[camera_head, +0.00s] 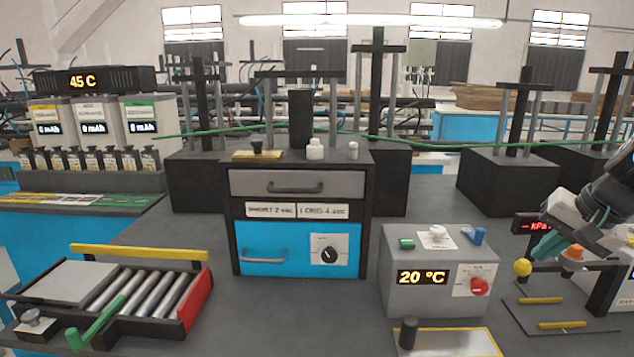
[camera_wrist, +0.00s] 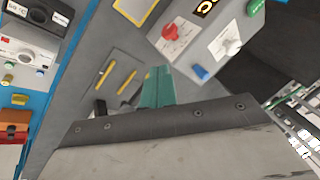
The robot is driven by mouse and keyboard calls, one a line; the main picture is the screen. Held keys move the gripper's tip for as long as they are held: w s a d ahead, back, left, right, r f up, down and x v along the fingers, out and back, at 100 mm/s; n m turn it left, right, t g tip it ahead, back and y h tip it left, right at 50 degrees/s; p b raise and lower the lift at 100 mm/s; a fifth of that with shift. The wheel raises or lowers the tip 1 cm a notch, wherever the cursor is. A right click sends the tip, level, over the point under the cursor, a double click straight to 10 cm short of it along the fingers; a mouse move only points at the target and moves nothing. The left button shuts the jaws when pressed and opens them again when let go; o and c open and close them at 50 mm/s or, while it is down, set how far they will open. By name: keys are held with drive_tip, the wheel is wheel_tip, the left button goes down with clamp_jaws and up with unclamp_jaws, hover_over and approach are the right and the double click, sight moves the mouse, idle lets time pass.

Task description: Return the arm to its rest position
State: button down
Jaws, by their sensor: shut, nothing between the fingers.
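My gripper (camera_head: 543,248) is at the right side of the head view, with teal fingers pointing down and left. It is shut and holds nothing. The fingers also show together in the wrist view (camera_wrist: 157,85), with a dark mat and yellow bars beyond them. My arm comes in from the right edge of the head view, and its base is out of the picture. In the head view the fingertips appear close to a yellow ball-shaped knob (camera_head: 522,267) and an orange knob (camera_head: 572,254). I cannot tell whether they touch.
A grey box reading 20 °C (camera_head: 440,297) stands left of my gripper. A black mat with yellow bars (camera_head: 530,315) lies below it. A blue-fronted drawer cabinet (camera_head: 350,230) is in the middle, and a roller unit (camera_head: 110,252) is at left. Dark grey bench surface lies between them.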

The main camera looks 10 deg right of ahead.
drive_tip(key=s+a+f+n+g+h, duration=0.1)
drive_tip(key=s+a+n+g, duration=0.2)
drive_tip(key=s+a+n, duration=0.5)
drive_tip(key=s+a, duration=0.7)
drive_tip(key=a, duration=0.4)
drive_tip(key=shift+s+a+f+n+g, duration=0.2)
drive_tip(key=shift+s+a+n+g, duration=0.1)
drive_tip(key=shift+s+g, duration=0.1)
drive_tip(key=c, duration=2.1)
unclamp_jaws()
drive_tip(key=shift+c, duration=0.2)
